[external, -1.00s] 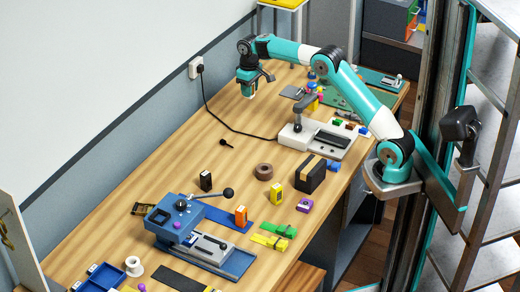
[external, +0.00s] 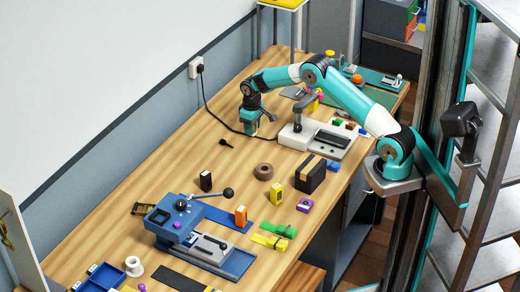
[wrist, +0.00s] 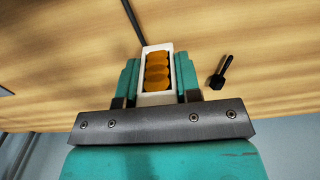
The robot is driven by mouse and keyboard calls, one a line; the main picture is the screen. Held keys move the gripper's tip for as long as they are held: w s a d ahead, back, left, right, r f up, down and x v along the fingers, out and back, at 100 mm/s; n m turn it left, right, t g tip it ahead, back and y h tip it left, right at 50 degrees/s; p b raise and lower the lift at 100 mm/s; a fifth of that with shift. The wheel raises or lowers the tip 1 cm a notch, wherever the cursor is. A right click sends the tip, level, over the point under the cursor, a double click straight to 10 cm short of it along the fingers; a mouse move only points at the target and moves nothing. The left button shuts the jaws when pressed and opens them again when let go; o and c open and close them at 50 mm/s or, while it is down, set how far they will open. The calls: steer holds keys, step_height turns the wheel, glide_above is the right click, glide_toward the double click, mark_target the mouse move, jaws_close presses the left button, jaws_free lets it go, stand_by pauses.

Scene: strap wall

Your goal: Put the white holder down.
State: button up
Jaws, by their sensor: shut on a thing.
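The white holder (wrist: 143,92) shows in the wrist view as a narrow white box with several round orange-brown pieces (wrist: 158,72) in it. My gripper (wrist: 158,82) is shut on it, with one teal finger on each side. In the external view my gripper (external: 251,126) points down over the back part of the wooden table (external: 150,160), near the black cable. The holder is mostly hidden there. I cannot tell whether its bottom touches the table.
A small black tool (external: 226,143) lies near my gripper and also shows in the wrist view (wrist: 222,72). A white-based machine (external: 318,140) stands to the right. A brown tape roll (external: 264,171) and a black box (external: 206,180) lie nearer the front. Bare wood lies left of my gripper.

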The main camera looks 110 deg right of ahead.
steer(key=shift+f, duration=1.25)
steer(key=shift+f, duration=0.2)
steer(key=o, duration=1)
steer(key=shift+r, duration=0.1)
